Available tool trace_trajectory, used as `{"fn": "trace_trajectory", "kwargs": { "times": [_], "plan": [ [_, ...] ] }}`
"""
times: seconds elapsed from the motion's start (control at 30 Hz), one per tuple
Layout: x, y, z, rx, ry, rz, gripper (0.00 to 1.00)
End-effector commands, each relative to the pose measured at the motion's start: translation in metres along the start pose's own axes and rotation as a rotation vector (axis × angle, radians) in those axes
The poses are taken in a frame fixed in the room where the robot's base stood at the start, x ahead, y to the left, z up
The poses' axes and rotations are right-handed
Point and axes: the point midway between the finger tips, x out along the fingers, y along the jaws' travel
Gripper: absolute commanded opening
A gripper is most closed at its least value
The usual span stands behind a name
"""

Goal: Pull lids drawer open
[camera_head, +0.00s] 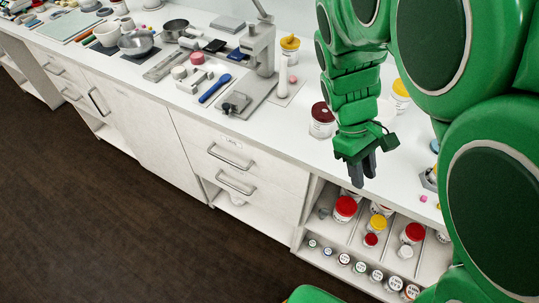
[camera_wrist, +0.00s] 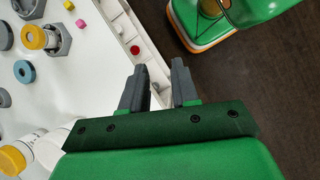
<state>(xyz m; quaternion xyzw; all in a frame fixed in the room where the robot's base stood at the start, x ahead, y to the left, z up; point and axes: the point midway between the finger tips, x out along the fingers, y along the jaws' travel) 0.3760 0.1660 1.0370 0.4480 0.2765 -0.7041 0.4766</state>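The drawer with a small label reading like "LIDS" (camera_head: 262,167) is the upper drawer of the white cabinet, in the middle of the head view. Its front looks flush with the cabinet, so it appears closed. Its grey bar handle (camera_head: 231,157) is below the label. My gripper (camera_head: 362,172) is to the right of the drawer, near the counter's front edge and apart from the handle. In the wrist view my gripper (camera_wrist: 160,72) has its two dark fingers spread with nothing between them. The drawer is not recognisable in the wrist view.
A second drawer handle (camera_head: 235,184) is just below. An open shelf with red-lidded jars (camera_head: 345,207) is right of the drawers. The counter (camera_head: 290,117) carries a grey stand (camera_head: 260,50) and a dark-red-lidded jar (camera_head: 321,122). The dark floor (camera_head: 110,220) before the cabinets is clear.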

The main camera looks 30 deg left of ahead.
Motion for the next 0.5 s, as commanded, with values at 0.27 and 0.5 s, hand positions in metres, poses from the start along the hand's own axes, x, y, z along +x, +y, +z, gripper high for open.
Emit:
{"fn": "trace_trajectory", "kwargs": {
  "times": [0.27,0.5],
  "plan": [
    [-0.011,-0.027,-0.102,-0.143,0.03,0.129,0.29],
    [-0.013,-0.075,-0.189,-0.281,0.068,0.234,0.29]
  ]
}}
